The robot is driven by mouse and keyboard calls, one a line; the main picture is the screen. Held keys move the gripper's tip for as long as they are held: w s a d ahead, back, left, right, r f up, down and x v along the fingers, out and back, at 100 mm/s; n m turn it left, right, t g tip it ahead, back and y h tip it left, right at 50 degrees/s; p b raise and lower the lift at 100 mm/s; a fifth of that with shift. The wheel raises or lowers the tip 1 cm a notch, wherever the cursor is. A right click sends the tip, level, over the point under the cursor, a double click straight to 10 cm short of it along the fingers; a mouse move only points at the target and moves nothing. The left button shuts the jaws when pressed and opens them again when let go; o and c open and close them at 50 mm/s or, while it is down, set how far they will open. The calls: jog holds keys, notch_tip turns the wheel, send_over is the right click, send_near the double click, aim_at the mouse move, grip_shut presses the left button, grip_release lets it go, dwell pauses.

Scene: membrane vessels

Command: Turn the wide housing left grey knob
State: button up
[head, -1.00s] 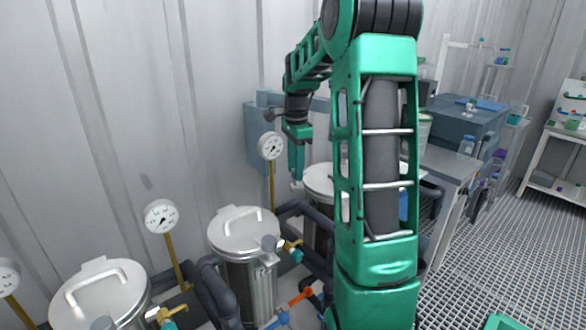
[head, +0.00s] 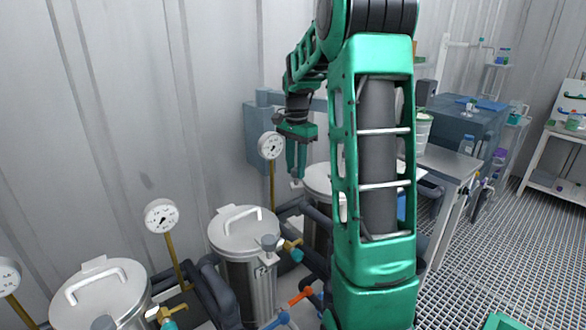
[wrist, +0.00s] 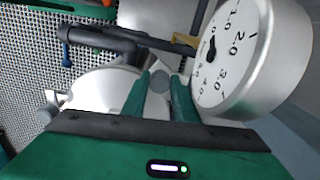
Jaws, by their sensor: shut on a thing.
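My gripper (head: 296,180) points down beyond the middle steel vessel, beside a round white gauge (head: 271,146). In the wrist view its two green fingers (wrist: 160,98) are close together on a small round grey knob (wrist: 158,80). A blue-grey housing (head: 257,140) is on the wall behind the gauge; I cannot tell from these views how the gripped knob joins it. In the head view the gripped knob is too small to make out clearly. The gauge (wrist: 232,55) is large and close to the right finger in the wrist view.
Steel lidded vessels (head: 244,230) stand in a row along the corrugated wall, with gauges and dark pipes (head: 215,290) between them. One vessel's lid (head: 318,182) is partly hidden by my arm. A bench (head: 450,165) stands at right, with open grated floor beside it.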

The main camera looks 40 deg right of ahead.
aim_at(295, 169)
jog(key=shift+w+r, duration=0.1)
jog(key=shift+w, duration=0.05)
jog(key=o, duration=1.1)
jog(key=shift+c, duration=0.2)
notch_tip(295, 169, up, 11)
